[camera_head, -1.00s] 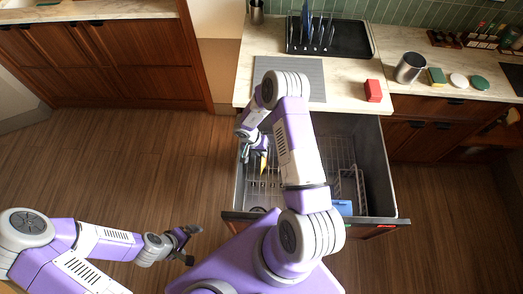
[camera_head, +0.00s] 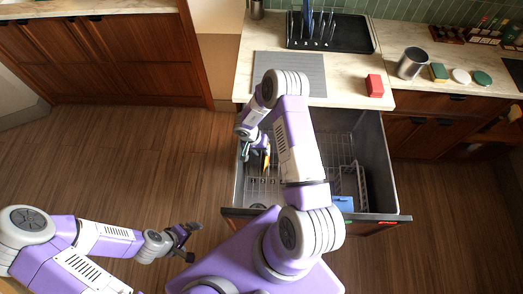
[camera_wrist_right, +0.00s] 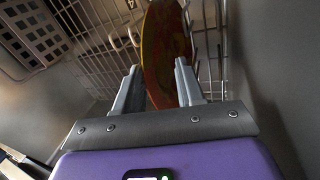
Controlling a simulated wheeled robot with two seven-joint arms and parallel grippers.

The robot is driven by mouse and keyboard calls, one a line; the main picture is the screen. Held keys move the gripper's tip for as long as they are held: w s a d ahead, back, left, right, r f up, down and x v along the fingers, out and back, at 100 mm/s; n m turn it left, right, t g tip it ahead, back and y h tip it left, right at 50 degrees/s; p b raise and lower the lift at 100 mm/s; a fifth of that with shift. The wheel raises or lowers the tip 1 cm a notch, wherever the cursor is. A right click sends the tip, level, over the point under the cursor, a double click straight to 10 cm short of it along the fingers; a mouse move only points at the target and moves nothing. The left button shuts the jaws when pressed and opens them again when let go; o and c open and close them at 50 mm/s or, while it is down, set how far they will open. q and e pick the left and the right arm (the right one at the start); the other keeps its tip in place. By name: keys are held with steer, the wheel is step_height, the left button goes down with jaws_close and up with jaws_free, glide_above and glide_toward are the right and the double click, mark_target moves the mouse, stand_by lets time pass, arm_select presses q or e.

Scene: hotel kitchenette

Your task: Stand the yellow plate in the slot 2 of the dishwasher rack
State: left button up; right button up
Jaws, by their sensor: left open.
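The yellow plate (camera_head: 265,160) shows as a narrow sliver in the dishwasher rack (camera_head: 290,180), partly hidden by my right arm. In the right wrist view the plate (camera_wrist_right: 166,45) stands steeply on edge among wire tines, its near part between the fingers of my right gripper (camera_wrist_right: 160,72). Those fingers are spread wide, and I see no clear grip on the plate. In the head view my right gripper (camera_head: 248,151) is low inside the tub, beside the plate. Which slot the plate occupies is unclear. My left gripper (camera_head: 188,242) is open and empty above the floor, left of the dishwasher.
A label reading 4 (camera_wrist_right: 131,4) is on the rack. A grey basket (camera_wrist_right: 32,28) and a blue item (camera_head: 342,204) are also in the tub. The tub wall (camera_wrist_right: 262,75) is close on the right. A red block (camera_head: 375,86) sits on the counter above.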

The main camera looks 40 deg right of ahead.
step_height(320, 180, up, 10)
steer(key=p, duration=0.2)
stand_by(0.4)
stand_by(0.6)
